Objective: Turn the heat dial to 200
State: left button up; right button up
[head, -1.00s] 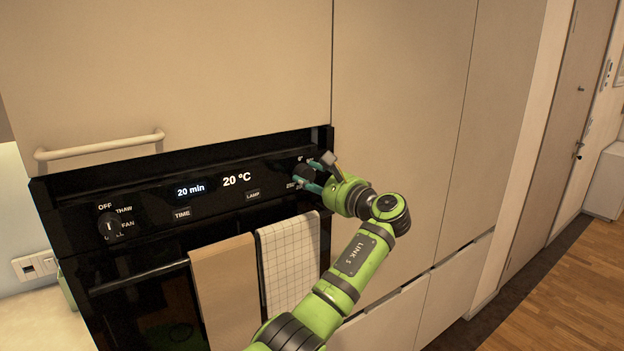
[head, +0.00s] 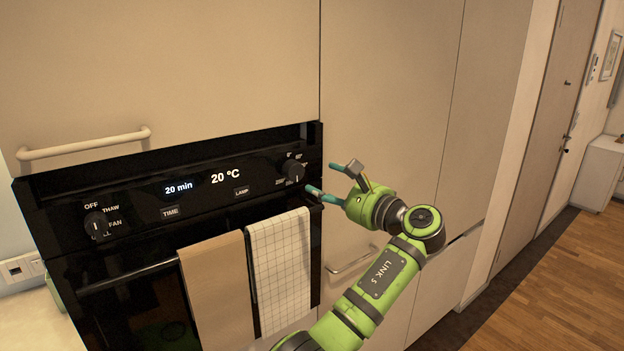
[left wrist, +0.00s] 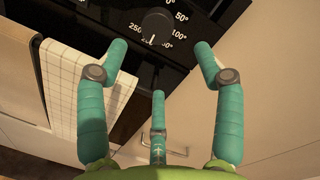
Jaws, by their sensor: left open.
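The heat dial (head: 293,170) is a round black knob at the right end of the oven's control panel. It also shows in the left wrist view (left wrist: 157,23), with degree numbers around it. Its white mark points toward the bottom of that view, between the 250 label and a partly covered label. The display (head: 225,176) reads 20 °C. My left gripper (head: 326,179) is open and empty, to the right of the dial and apart from it. In the left wrist view its teal fingers (left wrist: 160,47) are spread below the dial. My right gripper is not in view.
Two towels (head: 278,270) hang on the oven handle (head: 125,274) below the panel. A mode knob (head: 97,223) is at the panel's left end. Tall flat cabinet fronts (head: 385,90) stand right of the oven. Open floor (head: 540,290) lies at the far right.

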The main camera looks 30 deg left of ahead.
pick_arm(q)
jog(key=shift+v, duration=1.7)
